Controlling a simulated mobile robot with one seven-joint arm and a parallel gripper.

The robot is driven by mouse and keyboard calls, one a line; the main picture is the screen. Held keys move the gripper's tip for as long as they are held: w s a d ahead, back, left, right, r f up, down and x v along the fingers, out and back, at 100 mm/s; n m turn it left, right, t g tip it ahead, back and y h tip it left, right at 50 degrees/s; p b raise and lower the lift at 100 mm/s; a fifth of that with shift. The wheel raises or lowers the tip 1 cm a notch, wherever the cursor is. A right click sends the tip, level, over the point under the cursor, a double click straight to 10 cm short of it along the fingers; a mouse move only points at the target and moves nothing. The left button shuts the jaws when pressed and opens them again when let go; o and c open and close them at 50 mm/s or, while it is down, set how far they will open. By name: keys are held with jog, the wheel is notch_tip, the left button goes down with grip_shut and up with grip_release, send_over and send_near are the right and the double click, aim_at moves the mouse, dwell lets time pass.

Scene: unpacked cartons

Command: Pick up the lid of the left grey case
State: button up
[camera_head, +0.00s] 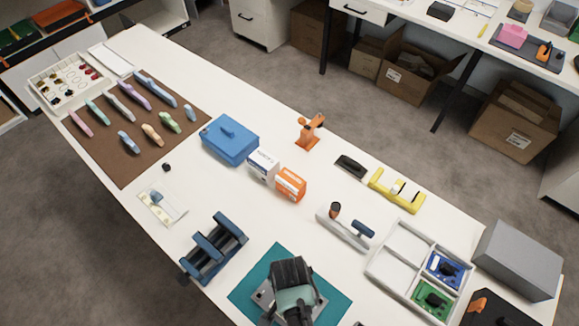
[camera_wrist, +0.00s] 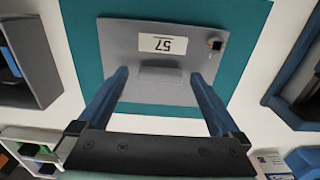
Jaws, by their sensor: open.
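The grey lid (camera_wrist: 118,45) of the left grey case lies on a teal mat (camera_wrist: 250,20) in the wrist view. It bears a white label (camera_wrist: 163,44) reading 57, upside down, a small round fitting near one corner, and a raised grey handle block (camera_wrist: 161,76). My gripper (camera_wrist: 160,77) is open, one finger on each side of the handle block. I cannot tell how far the fingertips are above the lid, and no contact shows. In the head view my arm covers most of the grey case (camera_head: 262,299) on the mat; the case's sides are hidden.
A dark blue rack (camera_head: 216,248) stands left of the mat. A grey box (camera_head: 520,258) and a compartment tray (camera_head: 398,244) with circuit boards are to the right. A white holder (camera_head: 345,232), an orange carton (camera_head: 290,184) and a blue case (camera_head: 230,139) stand farther back.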

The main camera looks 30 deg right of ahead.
jog(key=shift+c, duration=0.2)
jog(key=c, duration=1.4)
jog(key=shift+r, duration=0.1)
jog(key=shift+c, duration=0.2)
notch_tip(320, 180, up, 10)
